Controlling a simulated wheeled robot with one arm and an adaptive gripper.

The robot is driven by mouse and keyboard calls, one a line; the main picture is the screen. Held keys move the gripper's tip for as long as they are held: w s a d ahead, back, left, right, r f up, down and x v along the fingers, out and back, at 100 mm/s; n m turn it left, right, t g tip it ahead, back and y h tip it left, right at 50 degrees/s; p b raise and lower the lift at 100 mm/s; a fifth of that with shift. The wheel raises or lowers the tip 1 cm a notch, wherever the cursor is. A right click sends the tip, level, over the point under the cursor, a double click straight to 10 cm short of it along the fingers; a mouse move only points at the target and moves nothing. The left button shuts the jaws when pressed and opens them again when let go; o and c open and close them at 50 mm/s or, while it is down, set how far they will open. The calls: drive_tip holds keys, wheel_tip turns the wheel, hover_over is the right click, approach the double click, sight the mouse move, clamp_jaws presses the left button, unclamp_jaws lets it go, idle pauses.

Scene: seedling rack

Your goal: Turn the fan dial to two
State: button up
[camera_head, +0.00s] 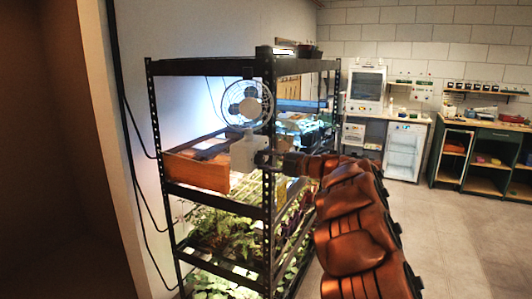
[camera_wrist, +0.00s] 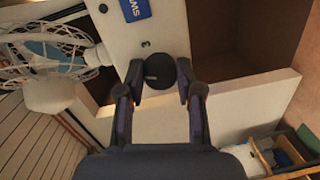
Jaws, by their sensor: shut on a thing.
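The fan (camera_head: 262,108) with its round cage is on the seedling rack, above a white box (camera_head: 243,155). In the wrist view, part of the fan cage (camera_wrist: 50,50) is at the upper left. A small "3" is printed above the dial. My gripper (camera_wrist: 160,88) is shut on the dial, one finger on each side. In the head view my gripper (camera_head: 268,160) reaches the box's right side; the dial is hidden there. Other numbers cannot be read.
The black rack post (camera_head: 269,210) stands close to my gripper. A wooden tray (camera_head: 196,172) is left of the box. Plants (camera_head: 228,232) fill the lower shelves. Open floor (camera_head: 455,235) lies to the right, with benches and cabinets behind.

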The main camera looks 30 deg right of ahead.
drive_tip(key=shift+m+p, duration=0.3)
drive_tip(key=o, duration=1.2)
drive_tip(key=shift+c, duration=0.2)
drive_tip(key=shift+s+d, duration=0.1)
drive_tip(key=v, duration=1.1)
drive_tip(key=shift+s+d, duration=0.2)
drive_tip(key=shift+s, duration=0.15)
